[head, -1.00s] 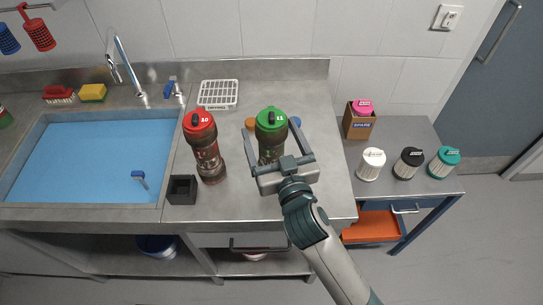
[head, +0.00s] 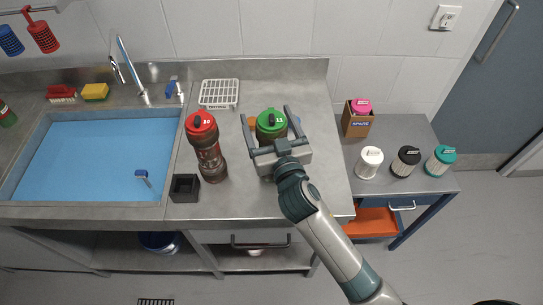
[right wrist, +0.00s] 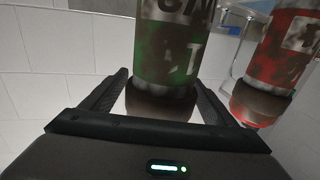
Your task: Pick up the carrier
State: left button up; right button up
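A dark, dirt-smeared carrier with a green cap (head: 270,122) stands upright on the steel counter. In the right wrist view its green-banded body (right wrist: 168,55) stands between my fingers. My right gripper (head: 266,115) is open, with one finger on each side of this carrier. Its palm hides the carrier's lower part in the head view. I cannot tell whether a finger touches it. A similar carrier with a red cap (head: 207,148) stands upright to its left, and its red body shows in the right wrist view (right wrist: 283,60). My left gripper is not in view.
A small black square holder (head: 185,188) sits in front of the red-capped carrier. A white wire rack (head: 219,93) lies behind. The blue-bottomed sink (head: 95,160) is at left. A lower side table at right holds white (head: 369,162), black (head: 406,161) and teal-lidded (head: 440,160) containers and a box (head: 357,122).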

aim_at(267, 112)
jog(key=c, duration=1.5)
jog(key=shift+r, duration=0.2)
jog(key=shift+r, duration=0.2)
notch_tip(267, 112, up, 3)
jog(key=shift+r+b, duration=0.1)
jog(key=shift+b, duration=0.55)
jog(key=d+r+b, duration=0.1)
jog(key=d+r, duration=0.1)
jog(key=d, duration=0.1)
jog(key=w+d+r+b, duration=0.1)
jog(key=d+r, duration=0.1)
jog(key=d, duration=0.2)
jog(key=w+d+r, duration=0.1)
jog(key=d+r, duration=0.2)
jog(key=d, duration=0.1)
jog(key=shift+w+d+b, duration=0.2)
jog(key=shift+d+b, duration=0.05)
jog(key=shift+b, duration=0.15)
jog(key=shift+r, duration=0.1)
